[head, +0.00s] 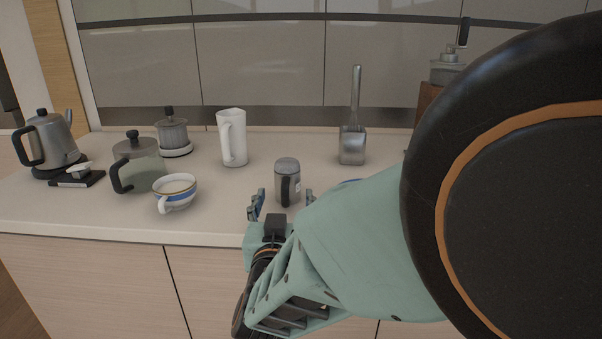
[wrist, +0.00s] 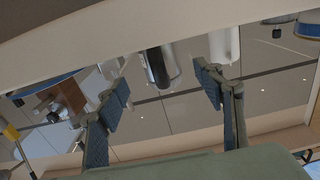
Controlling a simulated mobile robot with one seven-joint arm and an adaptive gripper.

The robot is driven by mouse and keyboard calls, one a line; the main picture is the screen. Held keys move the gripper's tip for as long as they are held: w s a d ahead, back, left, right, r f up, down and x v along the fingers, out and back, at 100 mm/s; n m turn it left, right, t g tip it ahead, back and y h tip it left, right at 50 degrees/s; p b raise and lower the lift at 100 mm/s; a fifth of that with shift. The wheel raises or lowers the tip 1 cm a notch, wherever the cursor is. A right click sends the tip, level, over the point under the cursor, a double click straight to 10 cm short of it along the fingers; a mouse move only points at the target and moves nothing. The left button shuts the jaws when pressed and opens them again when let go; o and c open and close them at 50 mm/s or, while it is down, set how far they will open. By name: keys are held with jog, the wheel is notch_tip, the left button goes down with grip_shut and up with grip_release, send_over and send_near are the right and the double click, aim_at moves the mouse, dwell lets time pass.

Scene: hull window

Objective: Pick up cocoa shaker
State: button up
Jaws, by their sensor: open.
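The cocoa shaker (head: 287,182), a small metal cylinder with a domed lid and a dark handle facing me, stands upright on the counter in the head view. My gripper (head: 283,203) is open just in front of it, its fingers spread to either side at a low height. In the wrist view, which looks upside down, the shaker (wrist: 157,67) shows beyond and between the open fingers of my gripper (wrist: 163,91). Nothing is between the fingertips that I can see. My arm hides part of the counter to the right.
A blue-banded cup (head: 175,191) and glass pot (head: 137,163) stand to the left. A kettle (head: 50,139) is far left. The counter (head: 100,213) is clear at its front left.

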aim_at(285, 196)
jog(key=w, duration=0.4)
jog(key=w+b, duration=0.1)
jog(key=w, duration=0.2)
jog(key=shift+w+f+b, duration=0.15)
jog(key=shift+f+b, duration=0.15)
jog(key=shift+b, duration=0.1)
jog(key=shift+w+d+r, duration=0.1)
jog(key=shift+w, duration=0.4)
jog(key=c, duration=1.4)
jog(key=shift+r, duration=0.1)
